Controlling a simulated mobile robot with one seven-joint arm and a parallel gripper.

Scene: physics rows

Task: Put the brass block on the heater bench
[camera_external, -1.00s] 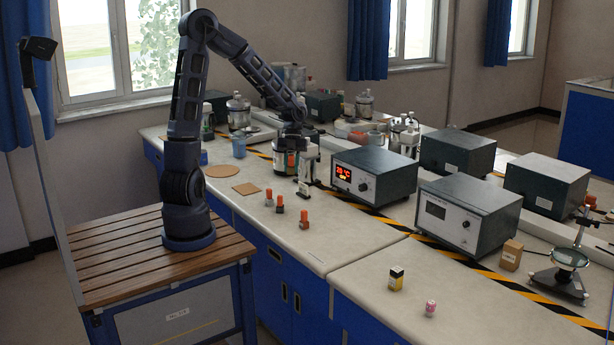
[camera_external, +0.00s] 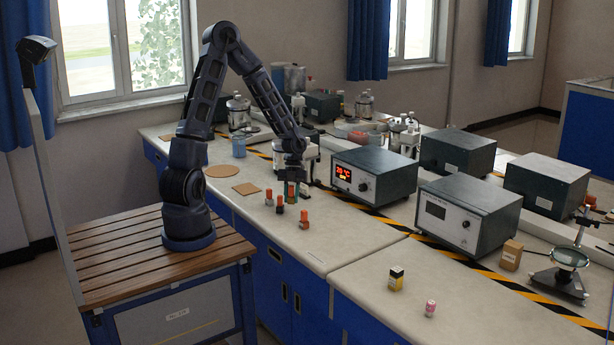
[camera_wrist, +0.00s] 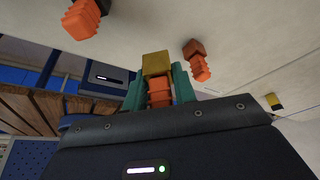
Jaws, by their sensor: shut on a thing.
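The brass block (camera_wrist: 155,64) is a yellowish block with a ribbed orange grip, between the teal fingers of my gripper (camera_wrist: 158,92) in the wrist view. The fingers are shut on it. In the external view my gripper (camera_external: 292,193) points down, low over the bench top, among small orange-topped blocks; its hold is too small to tell there. A dark orange-topped block (camera_wrist: 197,60) is to the right in the wrist view, and another orange grip (camera_wrist: 82,18) is to the left. A grey box with a red temperature display (camera_external: 374,176) stands right of my gripper; whether it is the heater bench is unclear.
Orange-topped blocks (camera_external: 280,205) and (camera_external: 304,220) stand close to my gripper. A second grey instrument (camera_external: 468,216) is farther right. The bench between is mostly clear.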

